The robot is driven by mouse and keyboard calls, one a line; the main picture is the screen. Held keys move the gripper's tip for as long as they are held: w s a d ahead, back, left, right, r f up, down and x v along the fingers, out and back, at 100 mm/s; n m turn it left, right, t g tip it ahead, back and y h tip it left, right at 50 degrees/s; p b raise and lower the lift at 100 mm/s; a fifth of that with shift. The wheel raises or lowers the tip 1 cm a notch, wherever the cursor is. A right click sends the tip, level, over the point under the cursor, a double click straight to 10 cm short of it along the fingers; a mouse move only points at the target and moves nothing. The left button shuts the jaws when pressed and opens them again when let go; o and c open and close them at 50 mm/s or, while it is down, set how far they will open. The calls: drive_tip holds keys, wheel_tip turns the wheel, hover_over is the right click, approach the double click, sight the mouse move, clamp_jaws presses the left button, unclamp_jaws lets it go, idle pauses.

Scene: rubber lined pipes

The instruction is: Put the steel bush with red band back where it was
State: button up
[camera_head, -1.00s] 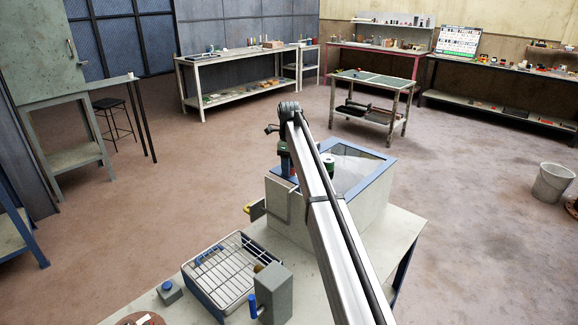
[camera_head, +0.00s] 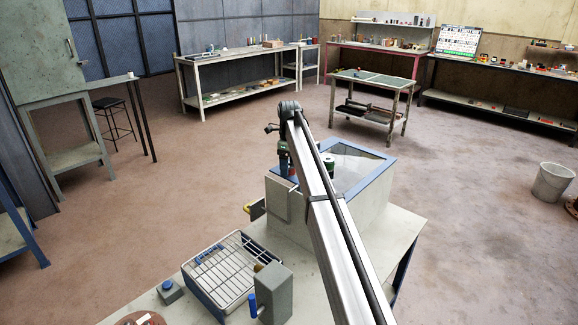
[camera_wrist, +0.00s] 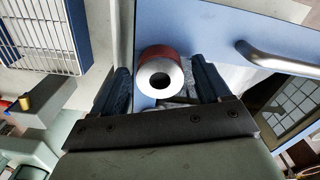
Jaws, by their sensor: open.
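The steel bush with red band (camera_wrist: 160,76) shows in the wrist view as a bright ring with a dark bore and a red band along its upper side. It appears to stand on the blue frame (camera_wrist: 205,30) of the box lid. My gripper (camera_wrist: 160,86) is open, with one dark finger on each side of the bush; visible gaps separate them from it. In the head view my gripper (camera_head: 284,160) is over the box's left side, small and partly hidden. I cannot make out the bush clearly there.
A metal handle (camera_wrist: 280,60) lies right of the bush. The grey box (camera_head: 350,215) has a glazed, blue-framed lid (camera_head: 376,170). A wire-rack basket (camera_head: 222,268) and a grey block with a blue lever (camera_head: 272,292) stand in front on the bench.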

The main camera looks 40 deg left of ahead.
wheel_tip(320, 180, up, 12)
idle(0.5)
